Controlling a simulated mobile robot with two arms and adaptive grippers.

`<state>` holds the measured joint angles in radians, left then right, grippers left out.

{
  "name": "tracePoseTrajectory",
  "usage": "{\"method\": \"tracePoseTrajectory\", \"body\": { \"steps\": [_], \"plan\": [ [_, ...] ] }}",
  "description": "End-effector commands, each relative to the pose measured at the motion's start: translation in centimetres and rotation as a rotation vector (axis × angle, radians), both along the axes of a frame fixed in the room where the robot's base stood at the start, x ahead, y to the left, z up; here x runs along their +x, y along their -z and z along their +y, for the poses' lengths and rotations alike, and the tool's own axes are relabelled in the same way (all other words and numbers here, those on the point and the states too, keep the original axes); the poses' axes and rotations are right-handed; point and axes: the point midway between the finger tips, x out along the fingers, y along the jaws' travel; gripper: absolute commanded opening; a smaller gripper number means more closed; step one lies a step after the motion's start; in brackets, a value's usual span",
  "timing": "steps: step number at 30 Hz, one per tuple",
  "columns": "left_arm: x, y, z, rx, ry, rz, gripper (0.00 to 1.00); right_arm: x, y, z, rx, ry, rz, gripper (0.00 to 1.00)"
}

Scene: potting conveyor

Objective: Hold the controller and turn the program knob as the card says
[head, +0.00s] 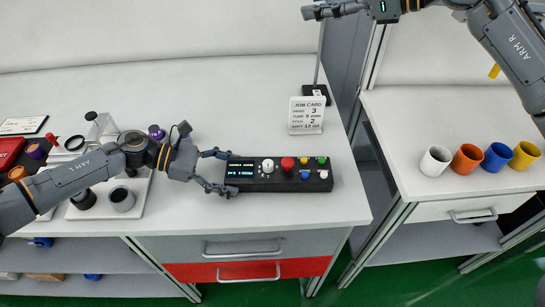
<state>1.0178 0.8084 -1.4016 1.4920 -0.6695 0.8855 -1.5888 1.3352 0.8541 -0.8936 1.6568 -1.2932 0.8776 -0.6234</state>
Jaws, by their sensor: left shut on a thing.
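The controller (285,187) is a long black box lying on the white bench in the head view. It has a lit screen (239,170) at its left end, a white knob (268,166), a red knob or button (287,164) and several small coloured controls to the right. My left gripper (232,173) is shut on the controller's left end, one finger at the far side and one at the near side. The job card (307,115) stands upright behind the controller; its lines show 3, 8, 2 and 12, with small labels hard to read. My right gripper (318,12) is high at the top edge, away from the controller; its opening is unclear.
A thin post on a black base (316,94) stands behind the card. A white stand with dark cups (122,199) is at the left under my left arm. White, orange, blue and yellow cups (467,158) stand on the right bench, past a gap. The bench right of the controller is clear.

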Motion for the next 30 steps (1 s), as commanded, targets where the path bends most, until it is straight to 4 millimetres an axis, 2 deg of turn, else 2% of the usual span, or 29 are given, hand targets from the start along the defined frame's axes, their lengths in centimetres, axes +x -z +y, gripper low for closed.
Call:
{"method": "tracePoseTrajectory", "body": {
  "steps": [1, 3, 5, 6, 12, 15, 18, 22, 26, 30],
  "plan": [
    [0.0, 0.1, 0.1, 0.001, -0.001, 0.002, 0.52, -2.7, 1.0, 3.1, 0.008, -0.095, 0.115, 0.45],
    [0.0, 0.1, 0.1, 0.002, -0.001, 0.002, 0.52, -6.3, 2.4, 5.9, -0.004, -0.206, 0.264, 0.45],
    [0.0, 0.1, 0.1, 0.002, -0.002, 0.001, 0.52, -8.7, 4.0, 7.2, -0.039, -0.284, 0.354, 0.45],
    [0.0, 0.1, 0.1, 0.002, -0.002, 0.001, 0.52, -9.4, 5.4, 7.2, -0.076, -0.322, 0.377, 0.45],
    [0.0, 0.1, 0.1, 0.001, 0.0, 0.001, 0.53, -9.1, 14.2, 4.0, -0.295, -0.456, 0.318, 0.45],
    [0.0, 0.1, 0.0, 0.001, 0.0, 0.001, 0.53, -9.3, 17.2, 2.7, -0.367, -0.517, 0.303, 0.45],
    [0.0, 0.1, 0.0, 0.002, 0.0, 0.001, 0.53, -9.6, 19.2, 1.8, -0.407, -0.56, 0.297, 0.45],
    [0.0, 0.1, 0.0, 0.002, 0.0, 0.001, 0.53, -9.9, 20.5, 1.5, -0.431, -0.584, 0.294, 0.45],
    [0.0, 0.1, 0.0, 0.002, 0.0, 0.001, 0.53, -10.2, 21.7, 2.6, -0.433, -0.589, 0.295, 0.45],
    [0.0, 0.1, 0.0, 0.001, 0.001, 0.001, 0.52, -10.6, 23.6, 4.5, -0.432, -0.589, 0.295, 0.45]
  ]
}}
